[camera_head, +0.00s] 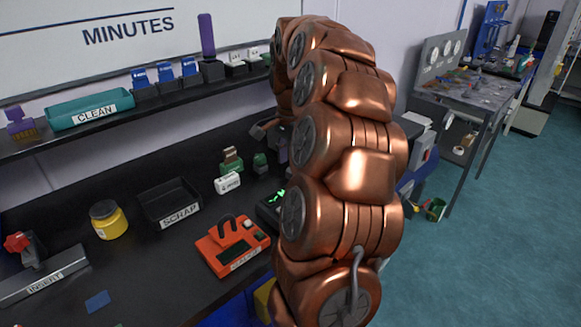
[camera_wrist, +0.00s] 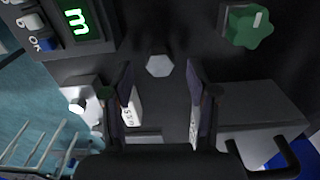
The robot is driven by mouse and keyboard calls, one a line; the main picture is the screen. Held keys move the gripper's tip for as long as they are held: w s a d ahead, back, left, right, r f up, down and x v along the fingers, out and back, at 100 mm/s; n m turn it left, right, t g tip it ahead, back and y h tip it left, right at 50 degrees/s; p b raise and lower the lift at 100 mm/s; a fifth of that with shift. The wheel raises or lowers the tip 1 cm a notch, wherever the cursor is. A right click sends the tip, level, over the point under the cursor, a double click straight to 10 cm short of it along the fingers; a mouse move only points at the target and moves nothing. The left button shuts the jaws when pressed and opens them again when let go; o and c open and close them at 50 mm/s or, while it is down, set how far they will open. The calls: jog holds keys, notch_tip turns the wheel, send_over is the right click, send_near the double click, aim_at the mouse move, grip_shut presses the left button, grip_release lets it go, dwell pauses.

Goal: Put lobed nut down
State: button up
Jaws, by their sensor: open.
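A green lobed piece (camera_wrist: 248,27) with a pale mark on top, which looks like the lobed nut, is at the upper right of the wrist view. It lies beyond and to the right of my gripper (camera_wrist: 159,92), outside the fingers. My gripper is open, its two dark fingers apart with nothing held between them. A grey hexagonal head (camera_wrist: 158,65) shows beyond the gap between the fingertips. In the head view my copper-coloured arm hides the gripper, and I cannot surely pick out the nut there.
The wrist view shows a green-digit display (camera_wrist: 75,20) at upper left and a white labelled block (camera_wrist: 133,110) by the left finger. On the black bench stand an orange device (camera_head: 232,245), a SCRAP tray (camera_head: 169,222), a yellow jar (camera_head: 108,220) and a small white block (camera_head: 228,183).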

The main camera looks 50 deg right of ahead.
notch_tip(320, 180, up, 10)
jog(key=b, duration=0.1)
dwell(0.6)
jog(key=shift+r, duration=0.1)
dwell(0.5)
